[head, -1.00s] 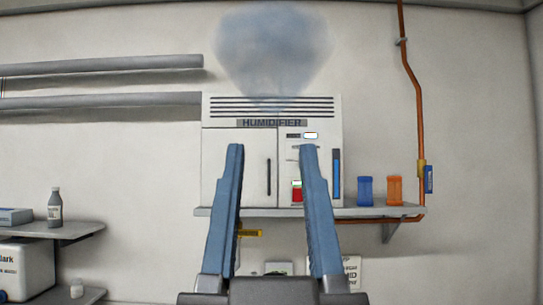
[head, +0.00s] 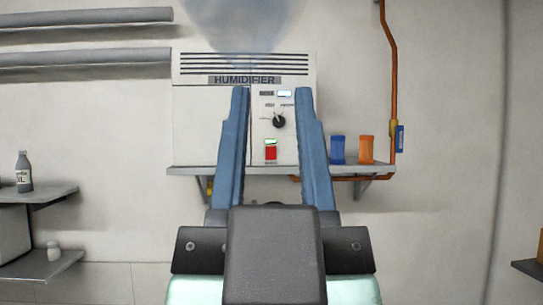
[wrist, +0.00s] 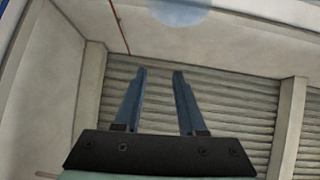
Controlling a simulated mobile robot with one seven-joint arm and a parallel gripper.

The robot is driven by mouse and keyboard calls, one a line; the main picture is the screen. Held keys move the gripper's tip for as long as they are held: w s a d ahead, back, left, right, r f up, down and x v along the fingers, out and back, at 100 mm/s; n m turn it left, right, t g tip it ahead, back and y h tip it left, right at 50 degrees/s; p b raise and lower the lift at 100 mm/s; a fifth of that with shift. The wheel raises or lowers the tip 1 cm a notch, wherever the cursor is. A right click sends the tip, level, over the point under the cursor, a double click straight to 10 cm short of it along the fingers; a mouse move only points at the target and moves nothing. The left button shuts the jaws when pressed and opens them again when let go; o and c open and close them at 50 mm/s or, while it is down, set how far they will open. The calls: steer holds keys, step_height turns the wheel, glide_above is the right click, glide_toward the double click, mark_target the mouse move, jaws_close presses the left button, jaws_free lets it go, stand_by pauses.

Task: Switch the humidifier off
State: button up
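The humidifier (head: 210,125) is a white box labelled HUMIDIFIER on a wall shelf in the head view, with blue-grey mist (head: 240,22) above its top vents. Its front carries a small lit display (head: 284,94), a black round knob (head: 279,121) and a red rocker switch (head: 271,151) with a green upper edge. My gripper (head: 271,92) is open and empty, its two blue fingers pointing up in front of the humidifier. The knob and switch show between the fingers. In the wrist view my gripper (wrist: 161,72) is also open, with nothing between the fingers.
A blue container (head: 337,150) and an orange one (head: 366,149) stand on the humidifier's shelf (head: 190,170), right of it. An orange pipe (head: 392,70) runs down the wall. The wrist view shows a ribbed shutter (wrist: 235,105).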

steer(key=shift+f, duration=0.3)
steer(key=shift+c, duration=1.2)
step_height(320, 180, down, 18)
steer(key=b, duration=1.8)
steer(key=shift+a, duration=0.1)
jaws_close()
steer(key=shift+r, duration=0.15)
steer(key=shift+r, duration=0.1)
